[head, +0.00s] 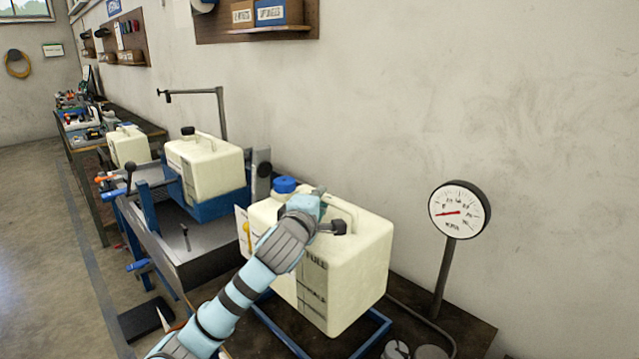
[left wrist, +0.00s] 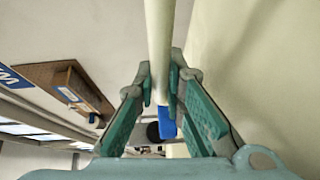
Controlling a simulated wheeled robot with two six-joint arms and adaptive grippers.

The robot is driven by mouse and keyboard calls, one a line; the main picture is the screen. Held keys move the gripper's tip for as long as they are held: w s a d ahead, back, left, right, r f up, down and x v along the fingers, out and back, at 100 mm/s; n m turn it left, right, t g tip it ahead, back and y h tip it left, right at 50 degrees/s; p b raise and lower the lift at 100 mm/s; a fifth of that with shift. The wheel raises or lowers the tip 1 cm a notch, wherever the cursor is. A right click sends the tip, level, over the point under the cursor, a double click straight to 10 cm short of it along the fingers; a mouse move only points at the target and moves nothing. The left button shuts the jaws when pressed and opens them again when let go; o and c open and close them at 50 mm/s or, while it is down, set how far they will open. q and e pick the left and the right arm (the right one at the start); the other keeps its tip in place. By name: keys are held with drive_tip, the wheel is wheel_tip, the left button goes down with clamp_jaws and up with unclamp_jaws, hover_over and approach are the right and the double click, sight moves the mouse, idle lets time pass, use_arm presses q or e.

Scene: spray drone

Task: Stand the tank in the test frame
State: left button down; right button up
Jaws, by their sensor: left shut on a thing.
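The cream tank (head: 345,265) with a blue cap (head: 286,185) and dark markings on its side is on the right half of the head view. My left gripper (head: 322,208) is shut on its top handle; the handle also shows as a pale bar (left wrist: 158,45) between the fingers (left wrist: 160,92) in the left wrist view. Blue tubes of the test frame (head: 277,328) show below the tank on the bench. The tank looks slightly above the frame, but its underside is hidden. My right gripper is in neither view.
A dial gauge (head: 459,211) on a post stands right of the tank. A second cream tank (head: 208,165) sits in a blue holder on the left, with another tank (head: 130,145) behind. Small round pots (head: 396,350) lie at the front right. The wall runs close behind.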

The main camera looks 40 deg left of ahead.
sight(304, 270)
use_arm(q)
wheel_tip(304, 270, down, 12)
drive_tip(key=b, duration=0.2)
drive_tip(key=c, duration=1.8)
unclamp_jaws()
drive_tip(key=shift+s+f, duration=0.1)
drive_tip(key=shift+c, duration=0.2)
drive_tip(key=shift+o, duration=0.8)
drive_tip(key=shift+s+d, duration=0.1)
drive_tip(key=shift+d, duration=0.05)
drive_tip(key=v, duration=1.2)
